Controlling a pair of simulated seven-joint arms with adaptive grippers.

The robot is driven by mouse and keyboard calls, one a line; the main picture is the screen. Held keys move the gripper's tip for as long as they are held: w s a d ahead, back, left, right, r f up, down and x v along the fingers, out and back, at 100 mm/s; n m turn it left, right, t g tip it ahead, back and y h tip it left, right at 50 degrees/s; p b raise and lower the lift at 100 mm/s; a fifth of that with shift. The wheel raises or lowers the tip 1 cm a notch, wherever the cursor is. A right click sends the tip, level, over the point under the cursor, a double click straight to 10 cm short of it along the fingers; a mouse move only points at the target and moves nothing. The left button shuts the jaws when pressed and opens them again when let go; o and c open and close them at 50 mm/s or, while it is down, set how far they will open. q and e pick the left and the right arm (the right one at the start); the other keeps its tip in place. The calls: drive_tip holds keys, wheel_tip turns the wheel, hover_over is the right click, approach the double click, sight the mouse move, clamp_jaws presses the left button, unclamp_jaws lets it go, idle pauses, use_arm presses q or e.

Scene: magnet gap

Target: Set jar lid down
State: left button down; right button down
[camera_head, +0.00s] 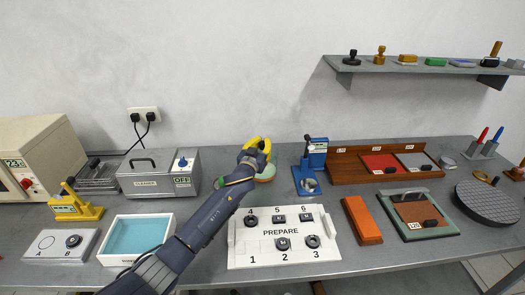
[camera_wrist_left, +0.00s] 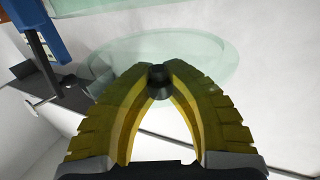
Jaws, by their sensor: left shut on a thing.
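My left gripper (camera_head: 257,145) reaches to the back of the bench, and its yellow fingers show large in the left wrist view (camera_wrist_left: 160,85). The fingers are shut on the black knob (camera_wrist_left: 159,84) of the jar lid. The jar lid (camera_wrist_left: 205,55) is a clear, pale green glass disc seen just beyond the fingertips. A round glass jar (camera_head: 267,175) with pale green and orange tones shows partly behind my left gripper and wrist. I cannot tell whether the lid touches the jar. My right gripper is not in view.
A blue press (camera_head: 312,165) stands close to the right of the jar. The grey cleaner box (camera_head: 160,175) is to the left. The white PREPARE board (camera_head: 282,240) and a blue-filled tray (camera_head: 138,236) lie in front. Bare bench shows around the PREPARE board.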

sight(262, 151)
use_arm(q)
drive_tip(key=shift+f, duration=1.45)
drive_tip(key=shift+f, duration=0.4)
drive_tip(key=c, duration=1.5)
unclamp_jaws()
drive_tip(key=shift+f, duration=0.1)
drive_tip(key=shift+r, duration=0.2)
